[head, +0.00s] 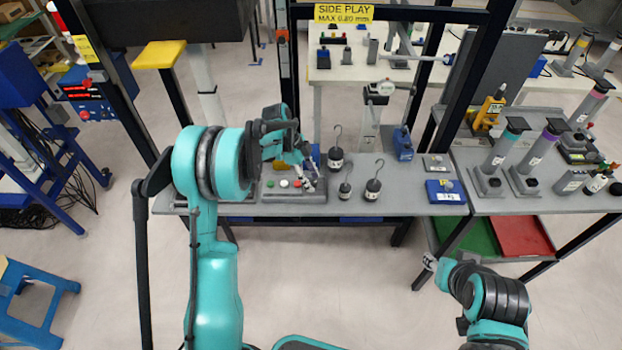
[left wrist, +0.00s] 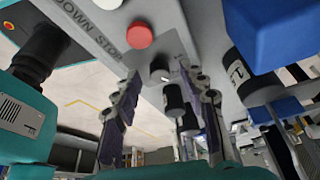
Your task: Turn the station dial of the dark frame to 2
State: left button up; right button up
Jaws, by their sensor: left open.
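The dark frame (head: 388,14) stands over a grey bench, its yellow sign reading SIDE PLAY. A grey control box (head: 282,196) with coloured buttons sits on the bench at the frame's left side. The left wrist view shows its red button (left wrist: 140,35), the words DOWN STOP and a dark dial with a pale face (left wrist: 160,70). My left gripper (head: 308,178) is open at the box's right end. In the left wrist view its fingertips (left wrist: 158,76) lie either side of the dial; contact is unclear. The dial's setting is unreadable. My right arm's end (head: 432,263) is low right, its jaws unclear.
Black hooked weights (head: 373,188) stand right of the box, close to my left gripper. A side table (head: 500,203) with posts stands at the right.

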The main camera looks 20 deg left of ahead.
pick_arm(q)
jog(key=v, duration=1.1)
jog(key=shift+a+r, duration=0.2)
jog(key=shift+r, duration=0.05)
jog(key=shift+s, duration=0.1)
